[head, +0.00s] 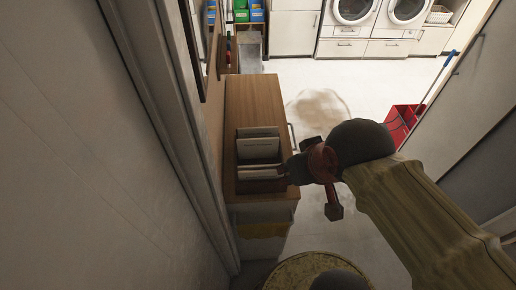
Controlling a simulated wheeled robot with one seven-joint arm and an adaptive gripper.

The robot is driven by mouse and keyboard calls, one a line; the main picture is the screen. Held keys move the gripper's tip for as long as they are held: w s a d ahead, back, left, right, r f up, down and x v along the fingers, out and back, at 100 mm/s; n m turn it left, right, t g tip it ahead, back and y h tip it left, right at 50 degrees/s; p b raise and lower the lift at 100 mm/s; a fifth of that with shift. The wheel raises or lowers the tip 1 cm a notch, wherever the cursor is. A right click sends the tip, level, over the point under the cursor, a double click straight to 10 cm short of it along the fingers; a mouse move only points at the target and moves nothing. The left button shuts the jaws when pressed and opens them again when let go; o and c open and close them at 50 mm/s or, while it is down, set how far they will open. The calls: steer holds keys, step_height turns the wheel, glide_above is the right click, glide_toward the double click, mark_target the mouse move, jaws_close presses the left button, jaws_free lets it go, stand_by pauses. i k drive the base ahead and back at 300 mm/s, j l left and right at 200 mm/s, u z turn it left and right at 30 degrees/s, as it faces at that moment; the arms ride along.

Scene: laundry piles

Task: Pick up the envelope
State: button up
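Several pale envelopes (258,147) stand on edge in a dark holder on top of a wooden cabinet (252,101). The nearer ones (258,171) are close to the cabinet's front end. My gripper (286,172) reaches in from the right, with its dark fingers at the right side of the nearer envelopes. Whether the fingers touch an envelope or have one between them cannot be told. The finger gap is too small and dark to make out.
A wall and door frame (150,85) run close along the left. A red bucket (401,122) with a blue-handled mop stands at the right. Washing machines (354,10) line the back. The floor (375,85) between is mostly clear.

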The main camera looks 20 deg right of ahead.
mark_target(263, 147)
steer(key=i+l+u, duration=0.1)
steer(key=l+u, duration=0.25)
steer(key=l, duration=0.15)
steer(key=l+u, duration=0.35)
steer(key=l, duration=0.15)
